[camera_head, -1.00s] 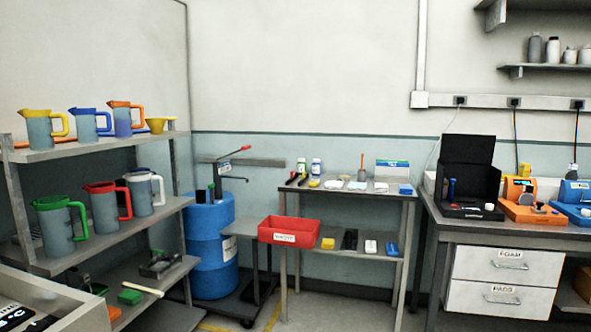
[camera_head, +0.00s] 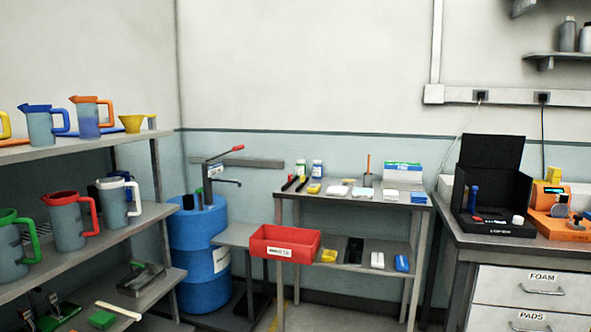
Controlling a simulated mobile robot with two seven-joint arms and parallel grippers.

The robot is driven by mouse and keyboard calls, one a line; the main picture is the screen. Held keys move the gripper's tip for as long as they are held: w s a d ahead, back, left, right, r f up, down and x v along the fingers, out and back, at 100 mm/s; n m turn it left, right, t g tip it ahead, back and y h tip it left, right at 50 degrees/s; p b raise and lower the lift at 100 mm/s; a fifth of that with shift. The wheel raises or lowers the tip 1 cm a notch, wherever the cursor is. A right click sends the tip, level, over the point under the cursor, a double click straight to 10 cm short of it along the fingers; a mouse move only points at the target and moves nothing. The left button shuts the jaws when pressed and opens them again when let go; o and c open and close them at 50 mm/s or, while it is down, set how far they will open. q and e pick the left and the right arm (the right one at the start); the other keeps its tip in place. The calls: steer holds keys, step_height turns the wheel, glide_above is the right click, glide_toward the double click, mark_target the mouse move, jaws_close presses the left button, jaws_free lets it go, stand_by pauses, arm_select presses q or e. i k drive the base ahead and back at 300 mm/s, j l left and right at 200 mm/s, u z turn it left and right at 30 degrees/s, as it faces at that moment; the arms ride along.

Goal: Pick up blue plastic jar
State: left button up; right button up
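A small white jar with blue on its top and label (camera_head: 317,170) stands upright at the back of the small grey table's upper shelf. A similar jar with green (camera_head: 300,169) stands just left of it. A jug with a blue rim and handle (camera_head: 39,127) stands on the top shelf of the rack at left. I cannot tell for certain which of these is the blue plastic jar. Neither of my grippers is in view.
The small table (camera_head: 285,188) also holds tools and small boxes. A workbench (camera_head: 470,245) with drawers stands at right.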

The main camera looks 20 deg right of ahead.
mark_target(316, 169)
steer(key=i+l+u, duration=0.15)
steer(key=i+l, duration=0.15)
steer(key=i+l+u, duration=0.1)
steer(key=i+l, duration=0.15)
steer(key=l, duration=0.25)
steer(key=i+l, duration=0.25)
steer(key=l, duration=0.15)
steer(key=i+l, duration=0.3)
steer(key=l, duration=0.15)
steer(key=i+l+u, duration=0.1)
steer(key=i+l, duration=0.15)
steer(key=l, duration=0.15)
steer(key=i+l, duration=0.25)
steer(key=l, duration=0.15)
